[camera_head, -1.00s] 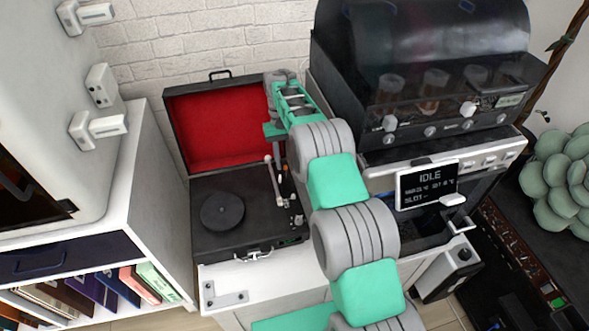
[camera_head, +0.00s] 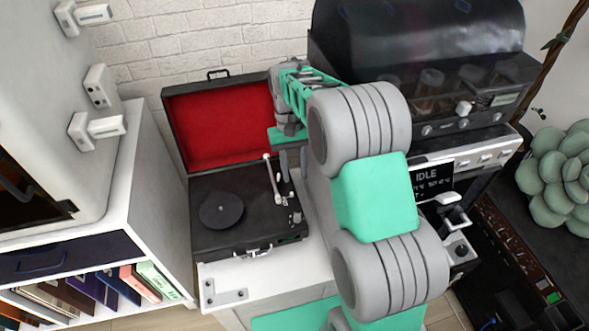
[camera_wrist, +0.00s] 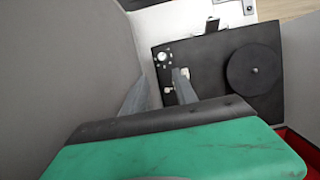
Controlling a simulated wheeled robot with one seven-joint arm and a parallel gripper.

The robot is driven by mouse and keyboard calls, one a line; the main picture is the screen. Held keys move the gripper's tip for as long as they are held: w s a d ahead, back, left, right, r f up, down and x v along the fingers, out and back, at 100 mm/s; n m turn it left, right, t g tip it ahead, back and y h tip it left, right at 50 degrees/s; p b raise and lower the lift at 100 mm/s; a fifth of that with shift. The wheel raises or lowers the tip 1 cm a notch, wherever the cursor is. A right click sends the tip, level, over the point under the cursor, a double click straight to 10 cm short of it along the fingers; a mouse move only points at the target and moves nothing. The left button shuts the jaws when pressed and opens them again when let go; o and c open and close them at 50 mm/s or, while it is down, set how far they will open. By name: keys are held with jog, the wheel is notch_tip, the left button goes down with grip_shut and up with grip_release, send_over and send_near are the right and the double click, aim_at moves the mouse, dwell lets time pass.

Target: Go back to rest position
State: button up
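My gripper (camera_head: 293,163) points down above the right part of an open record player (camera_head: 215,240). Its two grey fingers stand apart with nothing between them. In the wrist view my gripper (camera_wrist: 160,90) also shows its fingers spread, with the record player (camera_wrist: 210,58) below. My arm is raised and bent, and it covers part of the coffee-machine-like unit on the right.
A red-lined lid (camera_head: 220,125) stands open behind the player on a white cabinet. A black and grey machine (camera_head: 455,110) with an "IDLE" screen (camera_head: 432,178) stands to the right. A bookshelf (camera_head: 145,190) is at left and a succulent (camera_head: 560,170) at far right.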

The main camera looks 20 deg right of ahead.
jog(key=s+r+t+p, duration=0.6)
jog(key=s+r+p, duration=0.8)
jog(key=r, duration=0.7)
jog(key=shift+s+a+r+t, duration=0.15)
jog(key=shift+s+t, duration=0.25)
jog(key=shift+s, duration=0.75)
jog(key=shift+s, duration=0.1)
